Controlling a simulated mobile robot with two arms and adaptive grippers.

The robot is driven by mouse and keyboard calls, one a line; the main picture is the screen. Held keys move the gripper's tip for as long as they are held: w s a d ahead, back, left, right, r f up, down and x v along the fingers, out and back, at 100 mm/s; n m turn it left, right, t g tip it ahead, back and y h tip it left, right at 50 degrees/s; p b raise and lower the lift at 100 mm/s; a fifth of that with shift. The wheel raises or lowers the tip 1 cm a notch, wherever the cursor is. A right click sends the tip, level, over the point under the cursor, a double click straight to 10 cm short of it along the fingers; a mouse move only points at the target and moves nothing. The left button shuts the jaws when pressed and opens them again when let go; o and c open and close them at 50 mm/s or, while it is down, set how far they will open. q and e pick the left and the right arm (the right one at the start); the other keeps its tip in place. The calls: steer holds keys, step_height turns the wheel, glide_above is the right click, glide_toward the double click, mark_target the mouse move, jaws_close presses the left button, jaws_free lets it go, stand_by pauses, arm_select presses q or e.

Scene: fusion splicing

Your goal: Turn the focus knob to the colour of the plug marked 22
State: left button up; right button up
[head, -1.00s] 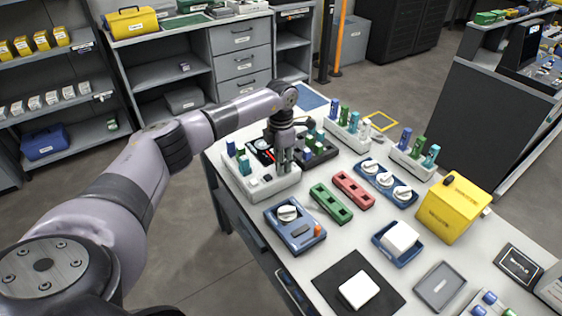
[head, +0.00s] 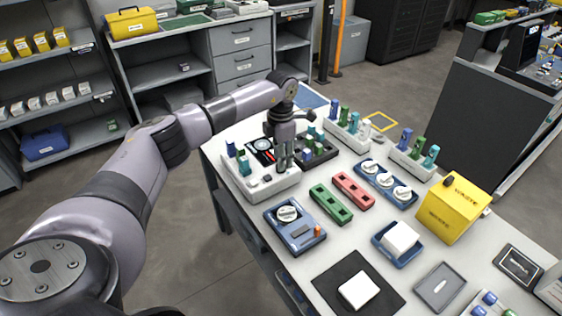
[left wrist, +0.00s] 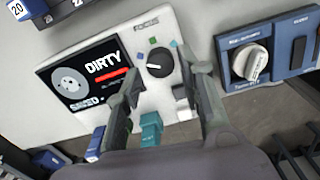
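The focus knob (left wrist: 159,63) is a round black dial with a white pointer mark on a white device (left wrist: 188,20), with green and blue marks near its rim. My left gripper (left wrist: 163,70) is open, with one finger on each side of the knob in the left wrist view; contact cannot be told. In the head view my left gripper (head: 282,163) points down over the white device (head: 262,191). A teal plug (left wrist: 151,128) and a blue plug (left wrist: 96,143) stand on the device; I cannot read a 22 on them. My right gripper is out of view.
The device's screen (left wrist: 85,77) reads DIRTY. A blue unit with a white knob (head: 287,214) stands in front of it. Green (head: 330,204) and red (head: 353,190) holders lie to the right. Racks of coloured plugs (head: 347,127) stand behind.

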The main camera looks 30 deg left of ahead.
arm_select(q)
step_height(320, 180, up, 10)
steer(key=shift+f, duration=0.15)
steer(key=shift+s+f, duration=0.1)
steer(key=shift+f, duration=0.05)
stand_by(0.5)
